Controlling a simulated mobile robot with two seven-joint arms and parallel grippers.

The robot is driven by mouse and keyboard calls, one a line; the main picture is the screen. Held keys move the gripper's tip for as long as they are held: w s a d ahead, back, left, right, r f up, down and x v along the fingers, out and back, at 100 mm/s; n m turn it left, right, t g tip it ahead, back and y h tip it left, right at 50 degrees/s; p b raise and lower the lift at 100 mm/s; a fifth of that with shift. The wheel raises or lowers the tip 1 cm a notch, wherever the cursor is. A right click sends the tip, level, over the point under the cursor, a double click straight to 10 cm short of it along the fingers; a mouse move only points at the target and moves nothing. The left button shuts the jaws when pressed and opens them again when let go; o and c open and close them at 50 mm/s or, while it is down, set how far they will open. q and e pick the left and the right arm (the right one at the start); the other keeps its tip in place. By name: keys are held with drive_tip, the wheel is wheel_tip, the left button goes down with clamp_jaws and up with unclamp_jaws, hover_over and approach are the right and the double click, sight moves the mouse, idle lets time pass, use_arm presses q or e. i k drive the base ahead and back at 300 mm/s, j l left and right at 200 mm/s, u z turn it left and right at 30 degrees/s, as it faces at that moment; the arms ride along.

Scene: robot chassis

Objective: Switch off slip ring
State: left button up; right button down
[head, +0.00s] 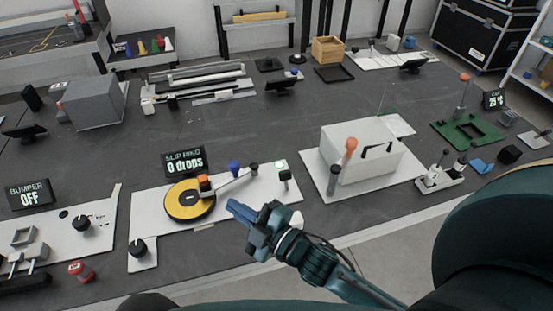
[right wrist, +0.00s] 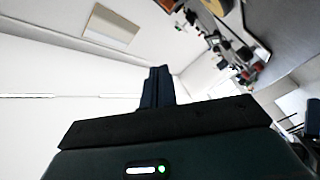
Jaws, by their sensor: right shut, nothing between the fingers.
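The slip ring (head: 187,201) is a yellow disc with a black rim, on a white board at the front middle of the table. A small display (head: 184,163) behind it reads "SLIP RING 0 drops". A black knob (head: 138,248) sits on the board's front left corner. My right gripper (head: 236,211) is shut and empty, above the board's front edge, right of the disc. Its fingers show dark in the right wrist view (right wrist: 158,88). My left gripper is not in view.
The bumper board (head: 60,232) with its "OFF" display stands at the left, with a red button (head: 81,270) in front. A white box (head: 361,150) with an orange-topped lever stands at the right.

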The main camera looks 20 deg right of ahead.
sight(285, 175)
drive_tip(key=l+u, duration=0.75)
drive_tip(key=l, duration=0.25)
